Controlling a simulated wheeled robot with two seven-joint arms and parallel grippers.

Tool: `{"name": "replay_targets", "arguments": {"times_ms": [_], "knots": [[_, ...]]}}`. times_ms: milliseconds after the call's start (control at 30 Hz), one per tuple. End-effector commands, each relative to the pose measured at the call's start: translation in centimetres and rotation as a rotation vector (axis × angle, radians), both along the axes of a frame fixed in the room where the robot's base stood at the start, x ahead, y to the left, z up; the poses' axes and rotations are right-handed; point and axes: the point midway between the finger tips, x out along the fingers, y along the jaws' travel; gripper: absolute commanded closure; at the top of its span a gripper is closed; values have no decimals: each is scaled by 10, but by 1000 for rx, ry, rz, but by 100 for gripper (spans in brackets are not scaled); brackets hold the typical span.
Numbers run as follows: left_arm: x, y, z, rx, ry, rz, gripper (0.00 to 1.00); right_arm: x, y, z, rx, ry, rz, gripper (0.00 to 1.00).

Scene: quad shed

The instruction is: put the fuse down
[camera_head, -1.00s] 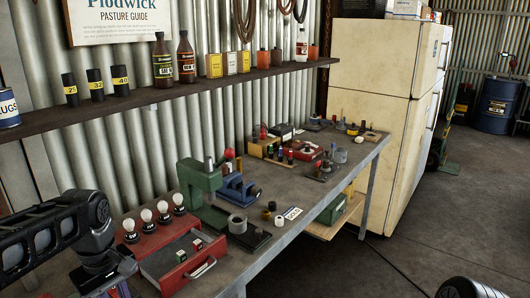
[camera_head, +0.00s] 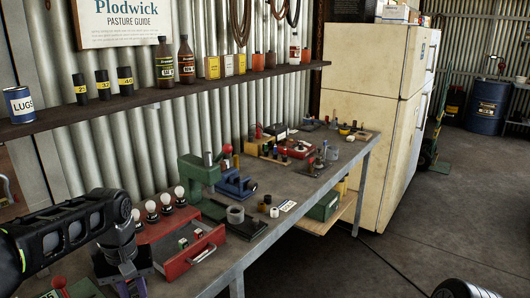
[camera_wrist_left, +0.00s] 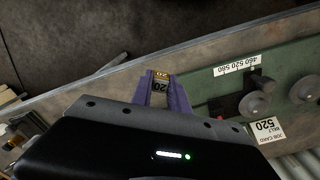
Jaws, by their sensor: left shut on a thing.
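The fuse (camera_wrist_left: 161,83), a small piece with a yellow band marked 20 and a dark face, sits between the purple fingertips of my left gripper (camera_wrist_left: 163,88) in the left wrist view. The gripper is shut on it, over or near the edge of a grey surface. In the head view my left gripper (camera_head: 132,284) is at the bottom left, left of the open red drawer (camera_head: 190,262); the fuse cannot be made out there. Small green and light pieces lie in the drawer. My right gripper is not in view.
A green panel (camera_wrist_left: 205,82) with knobs and labels, one reading 460 520 580, lies beside the gripper. Bulbs stand on the red box (camera_head: 150,232). A green press (camera_head: 200,172) and a blue vise (camera_head: 235,185) stand farther along the bench (camera_head: 270,232). A shelf (camera_head: 140,98) runs above.

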Motion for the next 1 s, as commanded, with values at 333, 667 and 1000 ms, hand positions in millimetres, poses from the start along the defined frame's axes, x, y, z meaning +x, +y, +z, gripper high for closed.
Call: {"name": "replay_targets", "arguments": {"times_ms": [333, 667, 1000], "knots": [[43, -84, -69, 0, 3, -370, 100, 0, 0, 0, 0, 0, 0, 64], [40, -106, -84, 1, -1, -413, 100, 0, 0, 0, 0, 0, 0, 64], [40, -106, -84, 1, -1, -412, 100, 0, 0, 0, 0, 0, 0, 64]]}}
